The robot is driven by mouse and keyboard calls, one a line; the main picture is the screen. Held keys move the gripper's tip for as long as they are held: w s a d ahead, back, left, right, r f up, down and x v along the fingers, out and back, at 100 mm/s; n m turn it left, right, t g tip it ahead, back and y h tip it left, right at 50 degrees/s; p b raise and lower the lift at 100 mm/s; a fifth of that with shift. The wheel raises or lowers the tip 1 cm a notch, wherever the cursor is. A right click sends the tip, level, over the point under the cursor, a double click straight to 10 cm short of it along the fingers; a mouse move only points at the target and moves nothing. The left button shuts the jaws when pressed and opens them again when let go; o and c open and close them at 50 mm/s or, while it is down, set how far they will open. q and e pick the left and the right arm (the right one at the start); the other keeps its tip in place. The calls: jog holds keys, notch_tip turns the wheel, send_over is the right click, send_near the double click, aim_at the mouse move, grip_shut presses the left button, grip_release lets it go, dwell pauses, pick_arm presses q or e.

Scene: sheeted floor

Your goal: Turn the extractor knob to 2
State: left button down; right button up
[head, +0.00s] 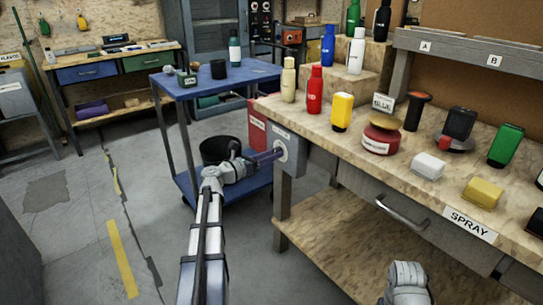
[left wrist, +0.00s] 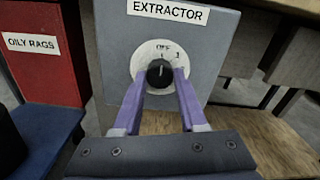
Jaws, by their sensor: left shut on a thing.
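The grey extractor box (left wrist: 215,50) carries an EXTRACTOR label and a round white dial (left wrist: 146,54) in the left wrist view. A black knob (left wrist: 158,78) sits at the dial's middle, with a pale line pointing roughly up toward the OFF mark. A numeral shows to the right of OFF; other marks are hidden or too small. My left gripper (left wrist: 160,76) is shut on the knob, one purple finger on each side. In the head view the box (head: 304,158) hangs at the bench's left end, with my left gripper (head: 270,155) at its dial. My right gripper's fingers are not visible.
A red OILY RAGS box (head: 257,128) adjoins the extractor box. The workbench (head: 300,122) holds bottles and a GLUE tin. Floor to the left is clear.

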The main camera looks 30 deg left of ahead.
pick_arm(q)
jog(key=shift+m, duration=7.8)
jog(key=shift+c, duration=2.3)
grip_release()
jog(key=v, duration=0.7)
jog(key=shift+s, duration=0.4)
jog(key=shift+a, duration=0.15)
